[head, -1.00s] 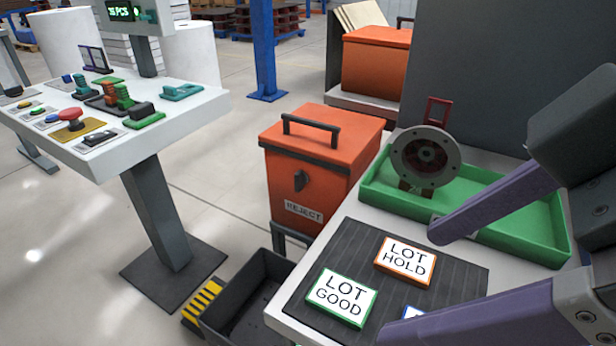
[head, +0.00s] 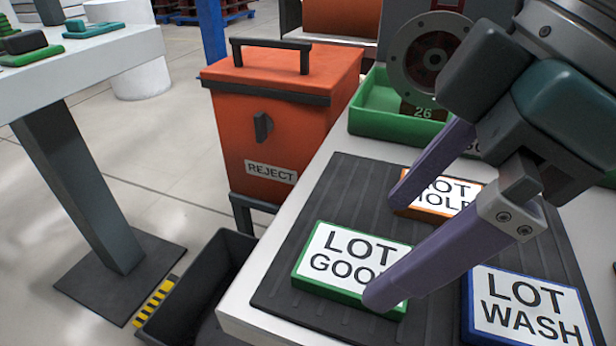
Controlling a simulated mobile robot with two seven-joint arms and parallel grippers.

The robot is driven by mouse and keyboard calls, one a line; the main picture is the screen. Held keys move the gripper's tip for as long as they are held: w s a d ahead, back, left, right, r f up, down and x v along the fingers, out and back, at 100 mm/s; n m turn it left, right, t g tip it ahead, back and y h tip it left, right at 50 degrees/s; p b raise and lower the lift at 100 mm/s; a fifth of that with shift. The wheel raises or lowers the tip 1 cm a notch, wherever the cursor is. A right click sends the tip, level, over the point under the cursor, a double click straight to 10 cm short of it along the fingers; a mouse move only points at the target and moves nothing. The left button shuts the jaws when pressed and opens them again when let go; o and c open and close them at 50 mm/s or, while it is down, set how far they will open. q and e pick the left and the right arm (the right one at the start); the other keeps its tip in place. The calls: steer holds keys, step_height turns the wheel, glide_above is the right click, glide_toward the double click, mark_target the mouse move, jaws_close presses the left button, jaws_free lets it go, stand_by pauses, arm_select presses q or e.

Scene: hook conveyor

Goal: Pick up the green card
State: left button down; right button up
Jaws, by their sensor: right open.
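The green card (head: 340,262), a green-edged block with a white face lettered LOT GOOD, lies on the dark ribbed mat (head: 318,200). My right gripper (head: 385,245) is open, with two long purple fingers coming in from the upper right. The nearer fingertip overlaps the green card's right end in the picture and hides part of its lettering. I cannot tell if it touches. The other fingertip is over the left side of the orange-edged LOT HOLD card (head: 455,195). My left gripper is not in view.
A blue-edged LOT WASH card (head: 525,310) lies right of the green card. A green tray (head: 375,125) with a round grey flanged part (head: 425,62) stands behind the mat. An orange REJECT bin (head: 270,125) and a dark open bin (head: 200,285) stand to the left.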

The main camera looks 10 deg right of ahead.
mark_target(359, 262)
steer(key=b+x, duration=0.1)
steer(key=x, duration=0.3)
steer(key=shift+w+a+f+b, duration=0.1)
steer(key=shift+w+f+b, duration=0.2)
steer(key=shift+b, duration=0.1)
steer(key=shift+r, duration=0.1)
steer(key=shift+c, duration=0.2)
steer(key=c, duration=1.1)
step_height(359, 262, up, 24)
steer(key=p, duration=1.3)
steer(key=shift+p, duration=0.35)
